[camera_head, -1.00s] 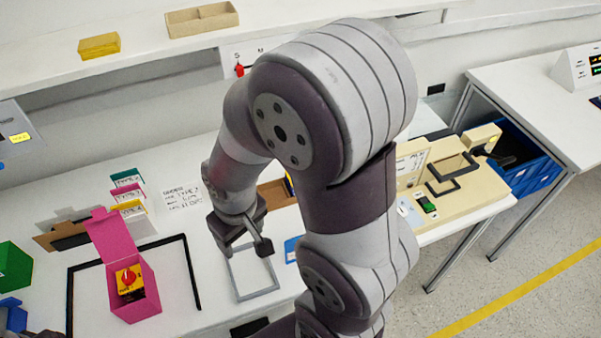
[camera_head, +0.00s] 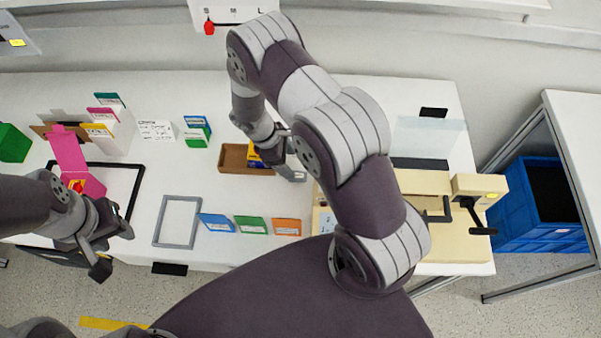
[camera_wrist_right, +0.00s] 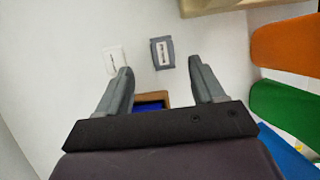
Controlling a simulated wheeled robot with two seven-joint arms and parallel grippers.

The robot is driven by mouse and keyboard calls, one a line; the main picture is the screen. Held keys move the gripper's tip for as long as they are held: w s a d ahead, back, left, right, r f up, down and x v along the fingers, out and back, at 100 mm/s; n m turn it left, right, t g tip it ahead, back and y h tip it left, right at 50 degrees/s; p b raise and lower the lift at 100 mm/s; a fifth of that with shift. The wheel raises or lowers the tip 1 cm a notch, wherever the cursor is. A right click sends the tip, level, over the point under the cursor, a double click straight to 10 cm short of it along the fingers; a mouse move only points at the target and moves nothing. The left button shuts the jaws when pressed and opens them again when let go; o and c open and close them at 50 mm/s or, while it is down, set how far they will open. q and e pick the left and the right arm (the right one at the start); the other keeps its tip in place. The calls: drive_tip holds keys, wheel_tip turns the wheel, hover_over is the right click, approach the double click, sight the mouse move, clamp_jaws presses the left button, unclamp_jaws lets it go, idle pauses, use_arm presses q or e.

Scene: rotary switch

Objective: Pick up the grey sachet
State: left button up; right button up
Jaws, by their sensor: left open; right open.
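The grey sachet (camera_wrist_right: 162,53) lies flat on the white table in the right wrist view, with a pale label on its face. It appears beyond and between the fingertips of my right gripper (camera_wrist_right: 160,68), which is open and empty. A white sachet (camera_wrist_right: 115,61) lies to its left, partly behind the left finger. In the head view my right gripper (camera_head: 289,164) is beside the brown tray, and I cannot make out the grey sachet there. My left gripper (camera_head: 115,251) is open and empty over the table's front left.
The brown tray (camera_head: 231,165) holds something yellow and blue. Blue (camera_head: 217,223), green (camera_head: 251,225) and orange (camera_head: 287,227) pieces stand along the front, beside a grey frame (camera_head: 157,238). A beige machine (camera_head: 440,257) stands right. A pink box (camera_head: 92,187) is left.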

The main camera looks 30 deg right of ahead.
sight(299, 175)
drive_tip(key=shift+s+f, duration=0.1)
drive_tip(key=shift+f, duration=0.45)
drive_tip(key=shift+a+f, duration=0.15)
drive_tip(key=shift+f, duration=0.15)
drive_tip(key=x, duration=0.1)
drive_tip(key=p+x, duration=0.1)
drive_tip(key=x, duration=0.1)
drive_tip(key=p+x, duration=0.1)
drive_tip(key=x, duration=0.1)
drive_tip(key=shift+s+d, duration=0.15)
drive_tip(key=shift+d, duration=0.2)
drive_tip(key=shift+a, duration=0.2)
drive_tip(key=c, duration=0.9)
drive_tip(key=shift+c, duration=1.1)
use_arm(q)
drive_tip(key=shift+a+r, duration=0.25)
drive_tip(key=shift+r, duration=0.25)
drive_tip(key=shift+a+r, duration=0.25)
drive_tip(key=shift+r, duration=0.25)
